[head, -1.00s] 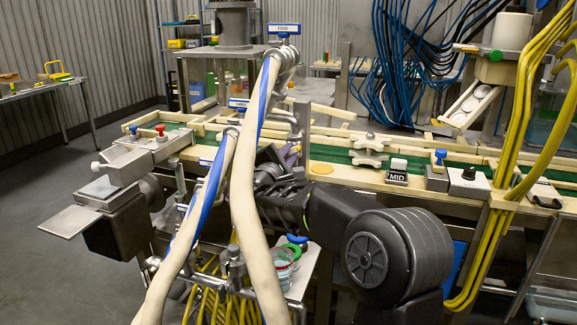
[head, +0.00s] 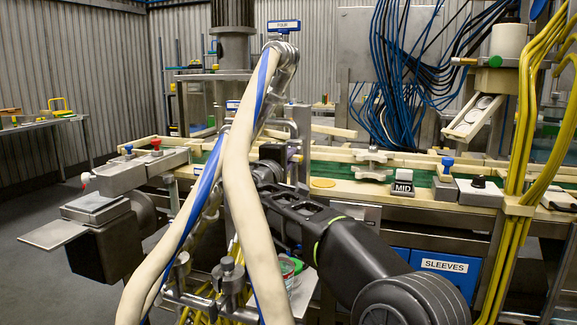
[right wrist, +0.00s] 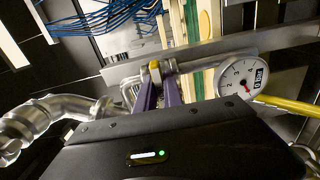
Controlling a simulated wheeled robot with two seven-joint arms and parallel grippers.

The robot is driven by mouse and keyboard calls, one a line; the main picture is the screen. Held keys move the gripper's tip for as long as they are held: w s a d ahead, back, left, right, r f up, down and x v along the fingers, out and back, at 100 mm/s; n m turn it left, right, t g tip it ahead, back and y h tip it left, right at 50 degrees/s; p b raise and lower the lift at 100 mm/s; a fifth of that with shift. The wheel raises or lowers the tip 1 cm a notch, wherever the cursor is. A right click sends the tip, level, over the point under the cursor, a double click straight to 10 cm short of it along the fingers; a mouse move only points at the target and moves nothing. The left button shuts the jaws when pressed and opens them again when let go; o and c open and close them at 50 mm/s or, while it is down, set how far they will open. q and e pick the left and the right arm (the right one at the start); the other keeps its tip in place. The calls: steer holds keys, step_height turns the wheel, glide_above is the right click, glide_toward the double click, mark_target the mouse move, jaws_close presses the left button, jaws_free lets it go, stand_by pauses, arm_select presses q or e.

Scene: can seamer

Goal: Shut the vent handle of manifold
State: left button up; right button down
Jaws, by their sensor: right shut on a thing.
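The manifold (head: 284,50) is a metal pipe assembly with a blue FOUR tag, standing behind thick cream hoses in the head view. Its pressure gauge (right wrist: 240,78) shows in the right wrist view, with its needle near the low end and a "0 bar" label. The vent handle (right wrist: 155,66) shows as a small yellow end on a metal pipe. My right gripper (right wrist: 158,92) has purple fingers shut on this handle. In the head view, the right gripper (head: 296,160) is largely hidden behind the hoses and pipes.
Cream hoses (head: 237,180) with a blue stripe cross in front of my right arm. Yellow cables (head: 525,130) hang at the right. A conveyor bench with a MID block (head: 402,188) runs behind. A metal plate (head: 55,235) juts out at the left; open floor lies beyond it.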

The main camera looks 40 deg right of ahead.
steer(key=shift+f, duration=0.1)
steer(key=c, duration=1.5)
jaws_free()
steer(key=shift+a, duration=0.1)
steer(key=v, duration=0.7)
steer(key=shift+s+a+b, duration=0.25)
steer(key=shift+a+b, duration=0.05)
steer(key=shift+b, duration=0.1)
